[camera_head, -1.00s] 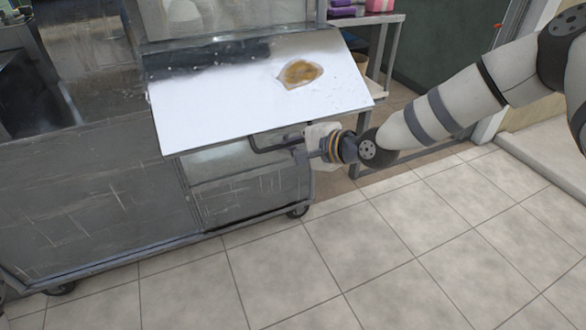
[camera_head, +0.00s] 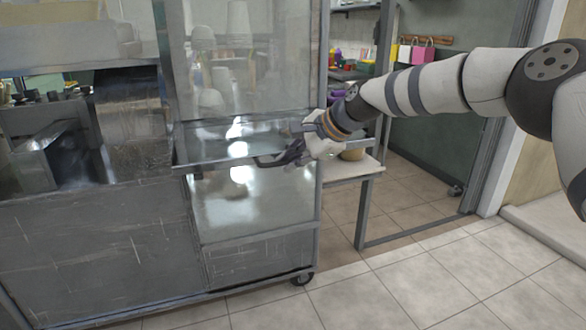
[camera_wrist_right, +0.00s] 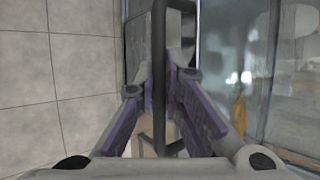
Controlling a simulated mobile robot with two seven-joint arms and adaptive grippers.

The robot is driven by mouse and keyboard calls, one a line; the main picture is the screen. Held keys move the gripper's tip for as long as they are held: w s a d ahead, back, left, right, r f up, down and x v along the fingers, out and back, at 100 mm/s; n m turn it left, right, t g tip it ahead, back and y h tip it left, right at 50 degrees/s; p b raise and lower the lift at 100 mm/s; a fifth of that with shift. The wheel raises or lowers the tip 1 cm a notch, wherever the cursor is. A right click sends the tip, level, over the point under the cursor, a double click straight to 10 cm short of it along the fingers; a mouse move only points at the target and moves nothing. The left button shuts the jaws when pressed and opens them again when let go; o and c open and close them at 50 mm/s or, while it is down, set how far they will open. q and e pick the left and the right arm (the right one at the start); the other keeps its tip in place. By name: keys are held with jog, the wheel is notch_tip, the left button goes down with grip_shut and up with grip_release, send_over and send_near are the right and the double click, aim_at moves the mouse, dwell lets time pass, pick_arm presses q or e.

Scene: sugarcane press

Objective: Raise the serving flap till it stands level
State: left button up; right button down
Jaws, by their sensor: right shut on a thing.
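The serving flap (camera_head: 210,148) is on the front of the metal cart, below the glass case. I see it at a shallow angle as a grey, shiny surface, and it looks close to level; its exact tilt is hard to judge. My right gripper (camera_head: 283,158) is at the flap's front right, shut on a dark bar handle. In the right wrist view, the handle (camera_wrist_right: 159,70) runs between the two purple-padded fingers. The gripper hides the flap's right front corner. My left gripper is not in view.
The metal cart (camera_head: 100,245) fills the left, with the glass case (camera_head: 270,60) above the flap. A side table (camera_head: 362,168) stands behind my right arm. Tiled floor (camera_head: 430,285) is clear in front and to the right.

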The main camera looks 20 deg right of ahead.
jog(key=shift+w+d+r, duration=0.1)
jog(key=shift+w+r, duration=0.05)
jog(key=shift+r, duration=0.2)
jog(key=c, duration=2)
grip_release()
jog(key=shift+o, duration=0.2)
jog(key=v, duration=1.1)
jog(key=shift+s+r, duration=0.25)
jog(key=shift+s, duration=0.1)
jog(key=shift+d, duration=0.1)
